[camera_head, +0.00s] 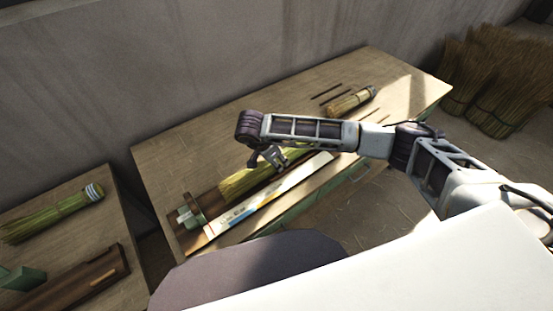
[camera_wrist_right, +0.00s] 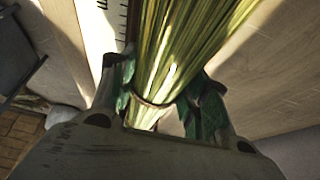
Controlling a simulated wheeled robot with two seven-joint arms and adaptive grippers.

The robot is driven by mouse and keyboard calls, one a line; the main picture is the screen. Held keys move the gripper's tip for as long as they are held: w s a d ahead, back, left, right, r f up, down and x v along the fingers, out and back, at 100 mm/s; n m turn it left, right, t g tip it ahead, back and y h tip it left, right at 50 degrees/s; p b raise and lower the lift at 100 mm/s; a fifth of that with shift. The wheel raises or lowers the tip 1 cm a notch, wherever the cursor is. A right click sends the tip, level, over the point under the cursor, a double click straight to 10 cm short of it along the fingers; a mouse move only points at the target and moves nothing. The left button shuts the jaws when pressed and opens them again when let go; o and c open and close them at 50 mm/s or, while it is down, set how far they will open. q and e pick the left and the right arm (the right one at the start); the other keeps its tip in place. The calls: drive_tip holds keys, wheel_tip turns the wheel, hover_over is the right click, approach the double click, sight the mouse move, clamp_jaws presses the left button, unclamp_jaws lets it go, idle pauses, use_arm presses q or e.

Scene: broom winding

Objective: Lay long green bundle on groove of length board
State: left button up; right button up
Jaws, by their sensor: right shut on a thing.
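The long green bundle (camera_head: 240,181) of straw lies along the length board (camera_head: 212,233) in the head view, beside its white ruler strip (camera_head: 262,204). Its near end is close to the green end stop (camera_head: 186,216). I cannot tell whether it rests fully in the groove. My right gripper (camera_head: 270,158) is over the bundle, and my arm hides its far part. In the right wrist view, the fingers of my right gripper (camera_wrist_right: 160,100) are on both sides of the bundle (camera_wrist_right: 180,45), shut on it at a band. My left gripper is not in view.
A short tied bundle (camera_head: 350,101) and thin dark sticks (camera_head: 328,92) lie at the back of the table (camera_head: 175,155). A second table at left holds another green bundle (camera_head: 50,217) and a brown wooden piece (camera_head: 75,283). Brooms (camera_head: 500,85) stand at far right.

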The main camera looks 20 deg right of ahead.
drive_tip(key=o, duration=1.1)
drive_tip(key=shift+r, duration=0.1)
drive_tip(key=shift+v, duration=5.9)
